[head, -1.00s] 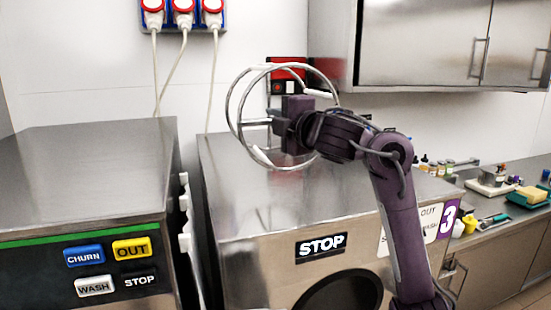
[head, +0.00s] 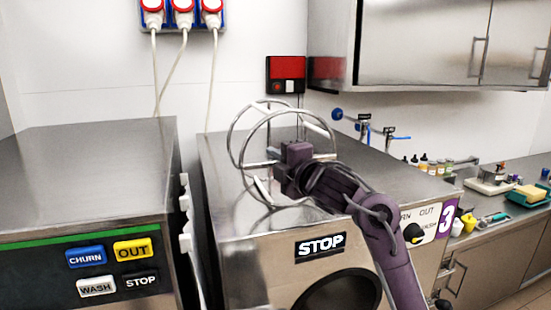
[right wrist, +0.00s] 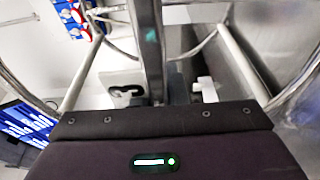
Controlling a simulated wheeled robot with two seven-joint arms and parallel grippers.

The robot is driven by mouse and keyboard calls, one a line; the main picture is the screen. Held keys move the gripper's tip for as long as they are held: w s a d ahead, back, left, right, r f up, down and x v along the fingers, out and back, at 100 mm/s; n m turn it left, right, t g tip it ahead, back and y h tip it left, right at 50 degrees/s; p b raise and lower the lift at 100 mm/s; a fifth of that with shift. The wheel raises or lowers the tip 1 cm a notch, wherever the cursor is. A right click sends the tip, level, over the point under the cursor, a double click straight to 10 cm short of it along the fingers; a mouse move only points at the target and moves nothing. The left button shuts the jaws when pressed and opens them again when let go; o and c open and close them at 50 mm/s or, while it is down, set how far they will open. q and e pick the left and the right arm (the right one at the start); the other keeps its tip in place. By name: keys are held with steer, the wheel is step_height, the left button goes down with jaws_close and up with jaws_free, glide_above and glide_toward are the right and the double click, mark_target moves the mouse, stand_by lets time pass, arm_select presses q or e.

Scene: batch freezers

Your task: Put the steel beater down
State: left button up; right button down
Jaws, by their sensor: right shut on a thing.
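The steel beater (head: 238,131) is a frame of curved, shiny rods. In the head view it is at the top of the steel freezer marked 3 (head: 225,215). My right gripper (head: 278,165) is shut on the beater near its middle. The beater's lower rods look close to the freezer's top; I cannot tell whether they touch it. In the right wrist view the beater's rods (right wrist: 232,55) spread out on both sides of my gripper, with a central bar between them. My left gripper is not in view.
A second freezer (head: 85,170) with CHURN, OUT, WASH and STOP buttons stands at the left, across a narrow gap. Blue taps (head: 365,125) stand behind at the right. A counter (head: 500,232) with bottles and sponges is at the right, under wall cabinets (head: 425,45).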

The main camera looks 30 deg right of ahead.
steer(key=shift+f, duration=0.2)
steer(key=c, duration=1.5)
jaws_free()
steer(key=shift+o, duration=0.2)
steer(key=s+b, duration=0.3)
steer(key=s, duration=0.9)
steer(key=shift+r, duration=0.15)
